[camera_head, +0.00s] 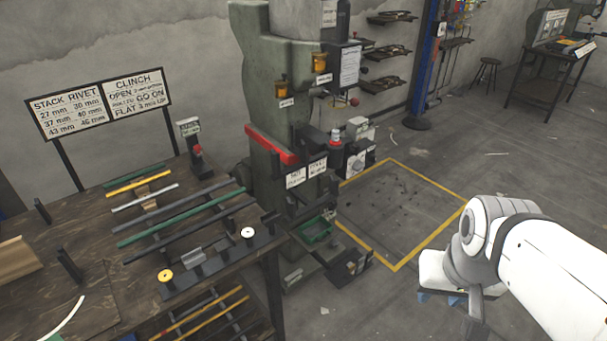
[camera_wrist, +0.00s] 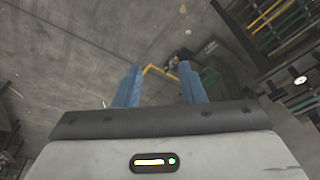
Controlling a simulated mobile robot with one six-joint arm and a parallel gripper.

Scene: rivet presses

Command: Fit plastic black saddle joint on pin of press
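The press (camera_head: 268,120) is a tall green machine in the middle of the head view, with a red bar and a dark work head on its front. I cannot make out which part is its pin. A dark rack (camera_head: 222,266) at the bench's front edge holds small parts: a yellow disc (camera_head: 165,276), a grey angled piece (camera_head: 195,258), a white disc (camera_head: 248,233) and black pieces. I cannot tell which is the black saddle joint. My gripper (camera_wrist: 158,88) has two blue fingers, apart and empty. In the head view it is low right, away from bench and press.
The wooden bench (camera_head: 105,285) at left carries several coloured rods (camera_head: 180,215) and a post with a red button (camera_head: 197,150). A green bin (camera_head: 316,231) sits low at the press.

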